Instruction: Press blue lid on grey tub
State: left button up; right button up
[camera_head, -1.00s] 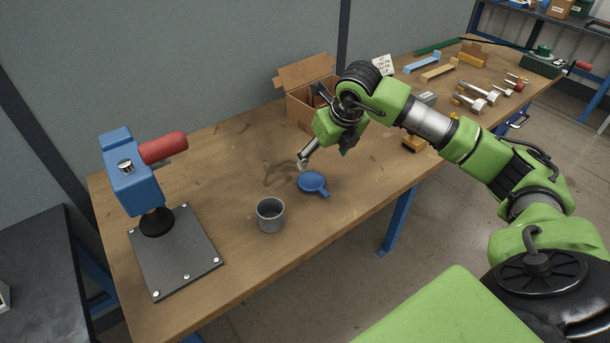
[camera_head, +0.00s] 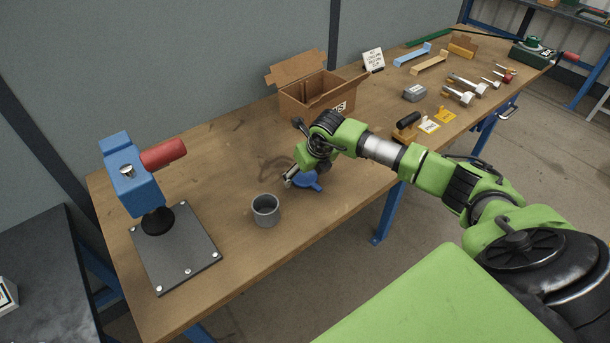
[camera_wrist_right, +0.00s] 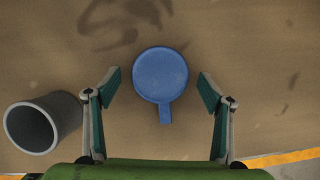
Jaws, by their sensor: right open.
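The blue lid (camera_head: 309,182), round with a short tab, lies on the wooden bench and is partly hidden by my right gripper in the head view. In the right wrist view the blue lid (camera_wrist_right: 160,77) sits between the two open fingers, its tab pointing toward my palm. My right gripper (camera_head: 290,181) is open and empty, low over the lid; its fingers (camera_wrist_right: 160,86) stand apart on both sides without visible contact. The grey tub (camera_head: 265,211) stands upright and open on the bench, left of and nearer than the lid. It also shows in the right wrist view (camera_wrist_right: 42,122). My left gripper is not in view.
A blue press with a red handle (camera_head: 163,154) stands on a dark plate (camera_head: 176,252) at the left. An open cardboard box (camera_head: 318,98) is behind my right arm. Tools and brackets lie farther right. Bench between tub and press is clear.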

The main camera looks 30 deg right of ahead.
jog(key=shift+c, duration=1.2)
jog(key=c, duration=0.9)
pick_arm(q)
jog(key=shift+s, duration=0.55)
pick_arm(e)
jog(key=shift+c, duration=0.2)
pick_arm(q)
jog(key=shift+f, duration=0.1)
pick_arm(e)
jog(key=shift+r+b, duration=0.55)
pick_arm(q)
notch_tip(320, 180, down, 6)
jog(key=b, duration=0.5)
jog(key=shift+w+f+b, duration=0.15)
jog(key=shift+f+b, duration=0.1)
jog(key=shift+b, duration=0.1)
pick_arm(e)
jog(key=s+a+r, duration=0.7)
jog(key=a+r, duration=0.5)
jog(key=shift+a, duration=0.1)
